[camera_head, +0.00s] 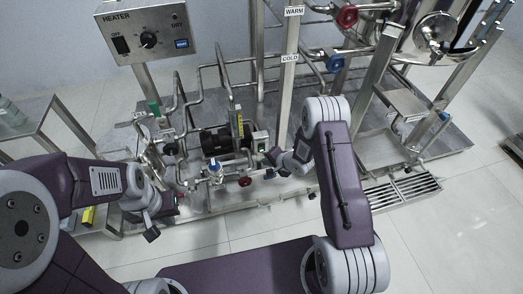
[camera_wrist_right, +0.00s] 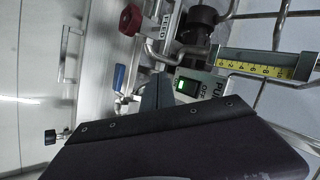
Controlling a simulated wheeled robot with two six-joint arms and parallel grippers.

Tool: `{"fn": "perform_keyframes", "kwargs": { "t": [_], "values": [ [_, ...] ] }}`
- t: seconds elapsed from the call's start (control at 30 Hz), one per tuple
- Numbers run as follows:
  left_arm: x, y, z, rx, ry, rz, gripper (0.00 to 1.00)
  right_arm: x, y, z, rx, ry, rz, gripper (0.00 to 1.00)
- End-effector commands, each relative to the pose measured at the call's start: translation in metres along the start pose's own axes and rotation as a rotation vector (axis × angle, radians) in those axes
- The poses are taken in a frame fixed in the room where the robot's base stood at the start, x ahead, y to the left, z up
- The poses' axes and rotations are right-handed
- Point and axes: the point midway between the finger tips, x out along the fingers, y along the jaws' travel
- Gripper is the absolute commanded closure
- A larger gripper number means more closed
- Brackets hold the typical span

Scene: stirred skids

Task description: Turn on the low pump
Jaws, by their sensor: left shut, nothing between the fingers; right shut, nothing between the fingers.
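The pump switch box shows in the right wrist view as a grey box lettered PUMP and OFF, with a green lit rocker switch (camera_wrist_right: 187,86). In the head view the small grey box (camera_head: 260,139) stands right of the dark pump motor (camera_head: 212,141). My right gripper (camera_head: 274,157) is shut and empty, close in front of the box. Its dark fingers (camera_wrist_right: 158,92) point at the box beside the switch; I cannot tell whether they touch it. My left gripper (camera_head: 177,199) is shut and empty at the skid's front left, partly hidden by its wrist.
A red valve knob (camera_wrist_right: 130,20) and a blue lever (camera_wrist_right: 119,77) sit near my right fingers. A yellow scale (camera_wrist_right: 260,68) stands beside the box. Pipes crowd the skid. The heater panel (camera_head: 148,31) is at the back left. The floor in front is clear.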

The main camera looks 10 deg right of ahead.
Motion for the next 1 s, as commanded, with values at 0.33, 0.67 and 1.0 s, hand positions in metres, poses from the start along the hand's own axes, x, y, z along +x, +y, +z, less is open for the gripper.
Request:
{"fn": "perform_keyframes", "kwargs": {
  "t": [0.33, 0.67, 1.0],
  "values": [
    [-0.009, 0.0, -0.001, 0.0, 0.0, 0.0, 1.0, -0.015, 0.012, 0.011, 0.001, 0.001, 0.002, 1.0],
    [-0.009, 0.0, -0.001, 0.0, 0.0, 0.0, 1.0, -0.015, 0.011, 0.011, 0.001, 0.0, 0.001, 1.0],
    [-0.022, 0.0, -0.002, 0.0, 0.0, 0.0, 1.0, -0.067, -0.11, -0.015, -0.111, 0.082, -0.16, 1.0]
  ]
}}
